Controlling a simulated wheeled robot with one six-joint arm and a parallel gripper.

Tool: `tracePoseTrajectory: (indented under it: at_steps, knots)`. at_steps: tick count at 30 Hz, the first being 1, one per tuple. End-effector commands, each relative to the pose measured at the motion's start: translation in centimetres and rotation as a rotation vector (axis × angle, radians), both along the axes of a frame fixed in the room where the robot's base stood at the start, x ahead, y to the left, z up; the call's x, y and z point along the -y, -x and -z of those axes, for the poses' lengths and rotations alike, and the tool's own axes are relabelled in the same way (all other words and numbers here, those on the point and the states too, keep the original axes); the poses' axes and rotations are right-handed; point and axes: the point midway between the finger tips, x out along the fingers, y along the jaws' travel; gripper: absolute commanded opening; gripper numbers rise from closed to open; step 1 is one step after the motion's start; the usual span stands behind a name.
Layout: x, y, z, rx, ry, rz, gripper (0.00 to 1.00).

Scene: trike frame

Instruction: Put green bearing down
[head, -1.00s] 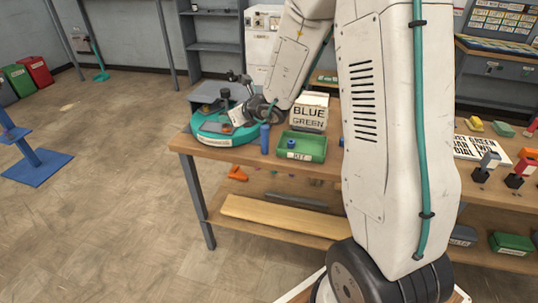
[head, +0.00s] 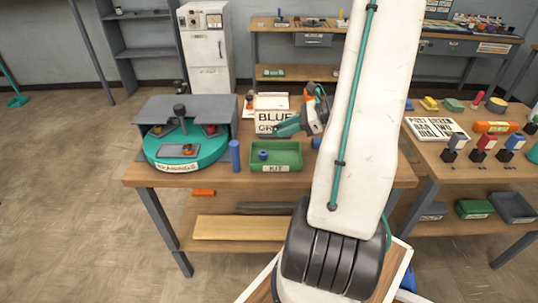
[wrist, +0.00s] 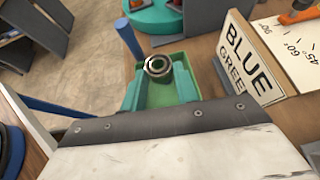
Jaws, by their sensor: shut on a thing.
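My gripper (wrist: 157,75) has two teal fingers, shut on a grey, dark-centred ring, the bearing (wrist: 158,66); green barely shows on it. In the wrist view the bearing is in front of the green KIT tray (wrist: 160,95). In the head view my gripper (head: 280,129) is above the back edge of the KIT tray (head: 276,167), in front of the BLUE/GREEN sign (head: 268,122). The bearing cannot be made out there. A small blue part (head: 263,155) sits in the tray's left half.
A blue post (head: 235,156) stands just left of the tray. Further left is a round teal fixture (head: 190,163) with grey covers. The sign also shows in the wrist view (wrist: 247,62). The right table (head: 455,160) holds several coloured parts.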

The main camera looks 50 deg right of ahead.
Motion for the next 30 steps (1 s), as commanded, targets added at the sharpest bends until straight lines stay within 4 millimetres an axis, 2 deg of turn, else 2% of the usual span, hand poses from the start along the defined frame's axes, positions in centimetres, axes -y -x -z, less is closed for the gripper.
tracePoseTrajectory:
  at_steps: [3, 9, 14, 21, 30]
  knots:
    - [-0.1, 0.6, 1.3, -0.001, -0.005, -0.009, 0.05]
    - [-0.4, 0.4, 4.9, -0.001, -0.004, -0.015, 0.05]
    - [-0.4, 0.3, 6.3, -0.001, -0.002, -0.016, 0.05]
    - [-0.3, 0.4, 9.6, -0.001, -0.001, -0.013, 0.05]
    - [-0.2, 0.5, 10.0, 0.000, 0.001, -0.011, 0.05]
